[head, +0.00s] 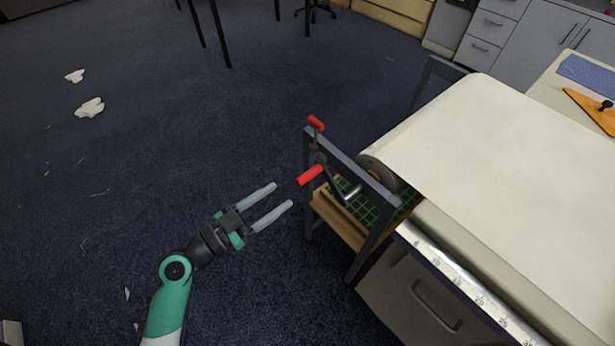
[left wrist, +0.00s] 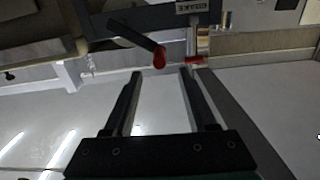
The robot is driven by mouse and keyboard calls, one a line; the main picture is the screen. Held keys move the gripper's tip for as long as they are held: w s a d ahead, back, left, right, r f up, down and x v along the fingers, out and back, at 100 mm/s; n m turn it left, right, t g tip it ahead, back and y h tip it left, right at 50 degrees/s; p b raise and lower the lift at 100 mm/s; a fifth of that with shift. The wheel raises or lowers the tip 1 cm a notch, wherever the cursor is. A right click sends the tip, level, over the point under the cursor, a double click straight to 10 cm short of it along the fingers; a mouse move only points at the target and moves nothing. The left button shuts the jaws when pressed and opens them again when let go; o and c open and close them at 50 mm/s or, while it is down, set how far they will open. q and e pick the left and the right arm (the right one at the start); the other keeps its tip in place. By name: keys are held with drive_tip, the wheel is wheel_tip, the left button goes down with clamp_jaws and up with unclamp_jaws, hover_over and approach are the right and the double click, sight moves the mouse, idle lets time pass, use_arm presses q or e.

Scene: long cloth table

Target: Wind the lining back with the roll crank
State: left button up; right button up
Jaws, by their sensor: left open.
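The roll crank has a red handle (head: 310,175) on a dark crank arm, at the left end of the dark roll frame (head: 345,155). A second red knob (head: 316,123) sits higher on the frame's far corner. The cream lining (head: 510,130) comes off the roll (head: 378,172) and lies over the table. My left gripper (head: 283,195) is open and empty, its fingers pointing at the red handle with a short gap. In the left wrist view the red handle (left wrist: 159,58) shows just beyond and between the fingertips (left wrist: 160,73). My right gripper is out of view.
A wooden shelf with a green gridded mat (head: 362,205) lies below the roll. A metal ruler (head: 470,285) runs along the table edge above a drawer (head: 430,305). An orange tool (head: 590,108) lies at the far right.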

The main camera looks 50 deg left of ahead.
sight(320, 167)
use_arm(q)
drive_tip(key=w, duration=1)
drive_tip(key=shift+w+d, duration=0.15)
drive_tip(key=shift+d, duration=0.15)
drive_tip(key=shift+c, duration=0.4)
clamp_jaws()
idle(0.4)
